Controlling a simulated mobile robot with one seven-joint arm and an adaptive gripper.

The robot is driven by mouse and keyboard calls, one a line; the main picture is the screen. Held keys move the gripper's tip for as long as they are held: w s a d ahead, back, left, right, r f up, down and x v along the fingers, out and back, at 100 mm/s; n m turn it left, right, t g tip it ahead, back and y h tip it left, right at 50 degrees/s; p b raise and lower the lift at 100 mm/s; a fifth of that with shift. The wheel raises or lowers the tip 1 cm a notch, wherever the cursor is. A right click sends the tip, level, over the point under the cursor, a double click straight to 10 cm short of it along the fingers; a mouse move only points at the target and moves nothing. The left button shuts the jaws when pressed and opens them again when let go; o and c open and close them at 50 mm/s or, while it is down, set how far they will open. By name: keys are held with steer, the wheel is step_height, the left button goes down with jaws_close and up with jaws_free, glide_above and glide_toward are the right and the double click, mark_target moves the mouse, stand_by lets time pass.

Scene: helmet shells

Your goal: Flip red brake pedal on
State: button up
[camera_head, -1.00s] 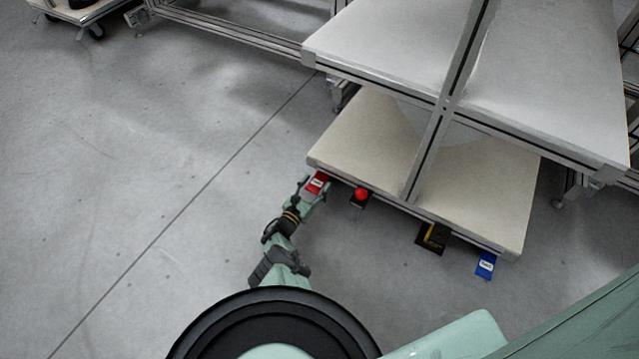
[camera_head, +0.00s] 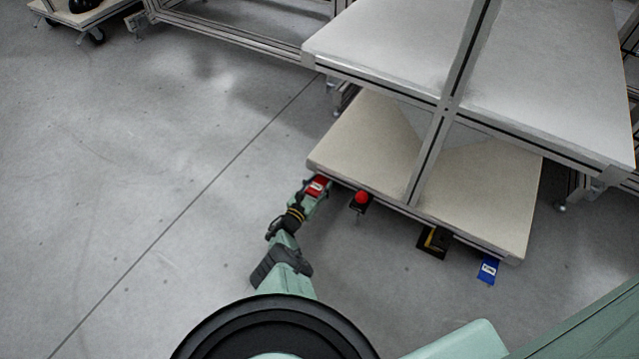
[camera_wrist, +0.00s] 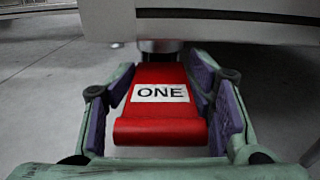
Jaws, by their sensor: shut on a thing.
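The red pedal (camera_head: 317,186) juts out below the left front corner of the low shelf. In the wrist view the red pedal (camera_wrist: 160,118) carries a white label reading "ONE" and lies between the fingers of my gripper (camera_wrist: 162,110). My gripper (camera_head: 315,188) is at the pedal in the head view, with a finger on each side of it. The purple pads are close to the pedal's sides; whether both touch is hard to see. The pedal's far end is hidden under the shelf edge.
A red button on a black box (camera_head: 361,198) sits just right of the pedal. A black and yellow device (camera_head: 434,241) and a blue pedal (camera_head: 488,270) are further right along the shelf edge (camera_head: 420,215). The floor at left is clear.

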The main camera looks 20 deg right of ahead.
steer(key=shift+s, duration=0.1)
jaws_close()
